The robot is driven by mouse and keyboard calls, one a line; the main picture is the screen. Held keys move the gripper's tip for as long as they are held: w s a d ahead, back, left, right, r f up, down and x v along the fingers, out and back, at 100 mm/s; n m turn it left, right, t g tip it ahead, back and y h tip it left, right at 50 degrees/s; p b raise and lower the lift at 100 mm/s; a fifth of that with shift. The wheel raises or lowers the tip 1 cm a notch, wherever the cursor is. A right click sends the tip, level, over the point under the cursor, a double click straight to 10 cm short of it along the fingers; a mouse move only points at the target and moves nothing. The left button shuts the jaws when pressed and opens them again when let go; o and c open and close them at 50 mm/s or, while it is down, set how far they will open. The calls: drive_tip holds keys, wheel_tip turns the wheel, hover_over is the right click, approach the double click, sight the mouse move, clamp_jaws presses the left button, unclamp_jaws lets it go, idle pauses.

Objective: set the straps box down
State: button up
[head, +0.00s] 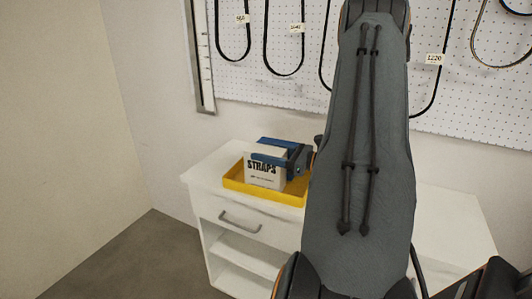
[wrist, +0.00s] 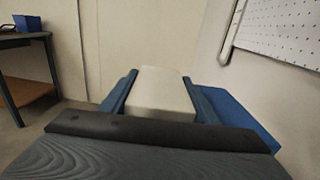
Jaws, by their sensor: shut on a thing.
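The straps box (head: 262,172) is a white box with "STRAPS" in black on its front. In the head view it stands upright in or just over a yellow tray (head: 236,184) on a white cabinet. Whether its underside touches the tray floor is hidden by the tray's front wall. My gripper (head: 270,154) has blue fingers and is shut on the box from the right. In the wrist view the pale box (wrist: 162,92) sits between the two blue fingers of my gripper (wrist: 160,88). My arm hides the cabinet's middle in the head view.
The white cabinet (head: 240,222) has a drawer and open shelves. A pegboard (head: 300,75) with hanging belts is on the wall behind. The cabinet top right of my arm looks bare. In the wrist view, a dark table (wrist: 25,40) with a blue bin (wrist: 27,23) stands far left.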

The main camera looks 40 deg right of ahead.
sight(284, 157)
drive_tip(key=shift+f, duration=0.35)
drive_tip(key=o, duration=1.7)
drive_tip(key=shift+c, duration=0.2)
drive_tip(key=b+v, duration=0.2)
drive_tip(key=v, duration=1)
drive_tip(key=shift+b, duration=0.3)
